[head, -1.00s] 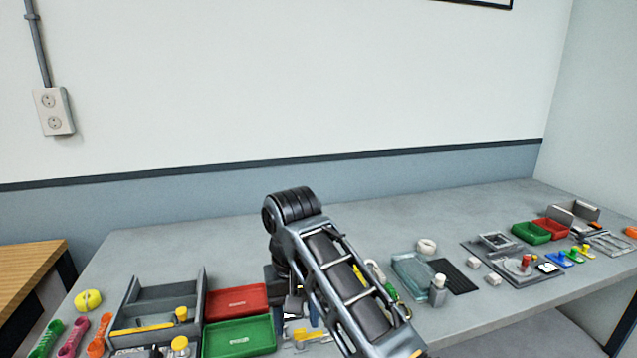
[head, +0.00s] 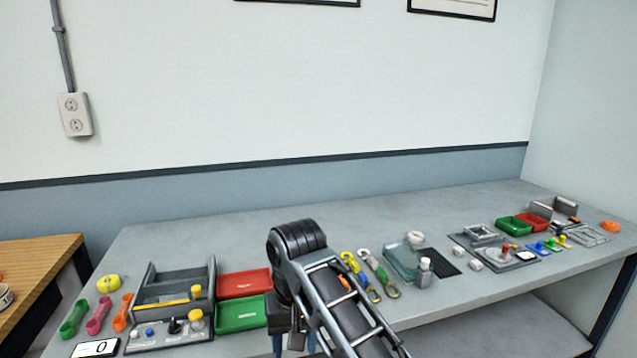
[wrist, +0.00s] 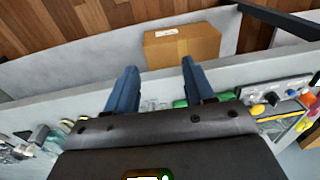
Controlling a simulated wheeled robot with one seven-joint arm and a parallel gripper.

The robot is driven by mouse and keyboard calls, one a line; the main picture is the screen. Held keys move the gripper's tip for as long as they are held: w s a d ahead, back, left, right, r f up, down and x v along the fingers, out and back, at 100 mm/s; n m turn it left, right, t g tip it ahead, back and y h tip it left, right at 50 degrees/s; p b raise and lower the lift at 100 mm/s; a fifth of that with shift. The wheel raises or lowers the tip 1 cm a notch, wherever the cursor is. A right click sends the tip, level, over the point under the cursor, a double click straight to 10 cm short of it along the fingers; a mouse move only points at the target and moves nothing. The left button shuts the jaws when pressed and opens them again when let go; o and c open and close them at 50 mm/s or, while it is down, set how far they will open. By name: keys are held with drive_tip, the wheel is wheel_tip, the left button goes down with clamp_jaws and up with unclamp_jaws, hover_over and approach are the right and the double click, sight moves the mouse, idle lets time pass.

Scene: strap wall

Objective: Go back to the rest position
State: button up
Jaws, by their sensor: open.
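My gripper shows in the wrist view (wrist: 158,85) with its two blue fingers apart and nothing between them. Beyond the fingers a cardboard box (wrist: 182,46) lies lower down, apart from them. In the head view my arm rises at the bottom middle, in front of the bench (head: 400,215). Only a bit of blue at the gripper shows there, below the arm's bend; the fingertips are hidden or cut off.
A grey organiser (head: 150,290), a red tray (head: 243,283) and a green tray (head: 240,316) sit left of my arm. Farther right are a glass dish (head: 400,262) and small fixtures. The bench's back strip is clear.

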drive_tip(key=s+d+f+t+y, duration=0.1)
drive_tip(key=s+f, duration=0.3)
drive_tip(key=f, duration=0.3)
drive_tip(key=s+d+f+t+y, duration=0.1)
drive_tip(key=s+f+t+y, duration=0.1)
drive_tip(key=s+f, duration=0.45)
drive_tip(key=s+d+f+m+t, duration=0.4)
drive_tip(key=s+d, duration=0.4)
drive_tip(key=s, duration=0.4)
drive_tip(key=s+d+r+t+h, duration=0.2)
drive_tip(key=s+d+r+t, duration=0.3)
drive_tip(key=s+d, duration=0.6)
drive_tip(key=s+d+r+t, duration=0.1)
drive_tip(key=s+d+r, duration=0.1)
drive_tip(key=s+r, duration=0.4)
drive_tip(key=s+d+r+n+t+h, duration=0.1)
drive_tip(key=s+d+r, duration=0.1)
drive_tip(key=s+r, duration=0.4)
wheel_tip(320, 180, up, 5)
drive_tip(key=shift+s+d+r+t+h, duration=0.15)
drive_tip(key=shift+d+r+t+h, duration=0.05)
drive_tip(key=shift+d+t+h, duration=0.15)
drive_tip(key=shift+c, duration=0.2)
